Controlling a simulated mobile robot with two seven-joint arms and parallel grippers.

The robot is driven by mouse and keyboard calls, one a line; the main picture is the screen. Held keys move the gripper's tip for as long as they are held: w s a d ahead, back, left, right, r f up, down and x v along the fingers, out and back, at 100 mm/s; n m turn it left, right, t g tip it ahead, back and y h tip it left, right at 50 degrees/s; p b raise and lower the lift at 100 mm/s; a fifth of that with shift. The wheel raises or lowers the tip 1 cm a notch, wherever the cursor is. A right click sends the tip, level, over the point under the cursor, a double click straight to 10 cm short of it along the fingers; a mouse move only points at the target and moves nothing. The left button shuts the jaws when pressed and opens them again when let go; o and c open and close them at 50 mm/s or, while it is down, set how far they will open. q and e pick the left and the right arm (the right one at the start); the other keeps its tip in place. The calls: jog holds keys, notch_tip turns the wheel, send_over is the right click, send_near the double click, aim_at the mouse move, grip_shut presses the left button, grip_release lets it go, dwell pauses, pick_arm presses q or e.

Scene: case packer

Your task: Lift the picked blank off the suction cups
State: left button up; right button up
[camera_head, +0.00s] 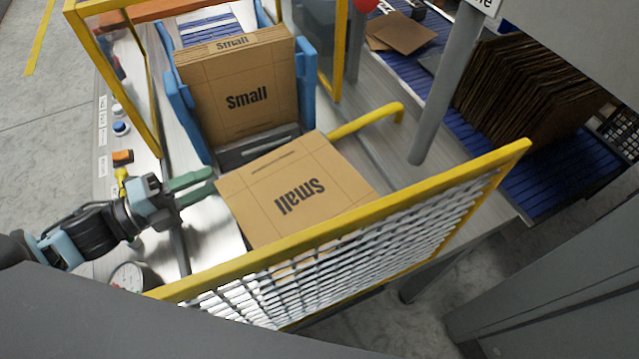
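The picked blank (297,190) is a flat brown cardboard sheet marked "Small", lying tilted in the middle of the view behind the yellow-framed mesh guard. The suction cups are not visible; the blank may cover them. My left gripper (213,180) comes in from the left, its green fingers reaching the blank's left corner. I cannot tell whether the fingers are closed on the edge or only beside it. My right gripper is not in view.
A stack of "Small" blanks (237,90) stands upright between blue guides (306,85). The yellow-framed mesh guard (360,240) crosses the front. A bent yellow bar (370,119) is behind the blank. Buttons (121,128) and a gauge (131,277) are at left; dark folded cardboard (525,95) stands at right.

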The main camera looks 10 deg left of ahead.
aim_at(244, 175)
pick_arm(q)
jog(key=shift+s+d+r+m+g+h, duration=0.1)
jog(key=shift+s+d+m+g+h, duration=0.35)
jog(key=shift+s+g+h, duration=0.2)
jog(key=shift+x, duration=1.3)
jog(key=shift+w+d, duration=0.1)
jog(key=shift+x, duration=2.45)
jog(key=shift+w, duration=0.1)
grip_shut()
